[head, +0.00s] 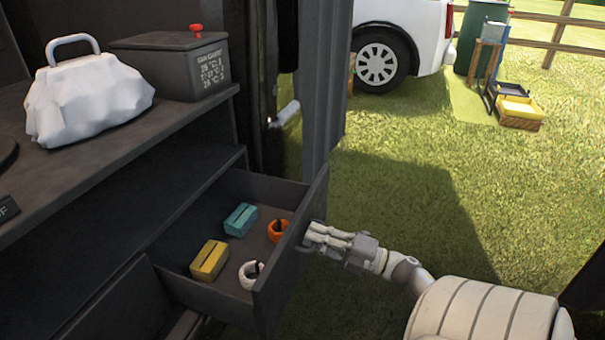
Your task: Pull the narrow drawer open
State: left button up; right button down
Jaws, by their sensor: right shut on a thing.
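The narrow drawer (203,286) is a dark grey drawer that stands out from the cabinet at the lower middle of the head view. A teal block (240,219), a yellow block (209,260), an orange ring (277,230) and a white ring (249,274) lie inside it. My right gripper (312,236) is at the outer side of the drawer front, near its upper edge, and is shut on the drawer. The exact grip point and the handle are hidden by the fingers and the drawer front. My left gripper is not in view.
A white bag (85,100) and a dark box with a red knob (175,65) stand on the cabinet top (60,175). A dark upright panel (323,90) rises behind the drawer. Grass to the right is open, with a white vehicle (405,35) and crates (520,113) farther back.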

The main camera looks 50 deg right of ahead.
jog(key=shift+s+d, duration=0.1)
jog(key=shift+s, duration=0.2)
jog(key=c, duration=1.5)
grip_release()
jog(key=v, duration=1.2)
jog(key=shift+d+f, duration=0.1)
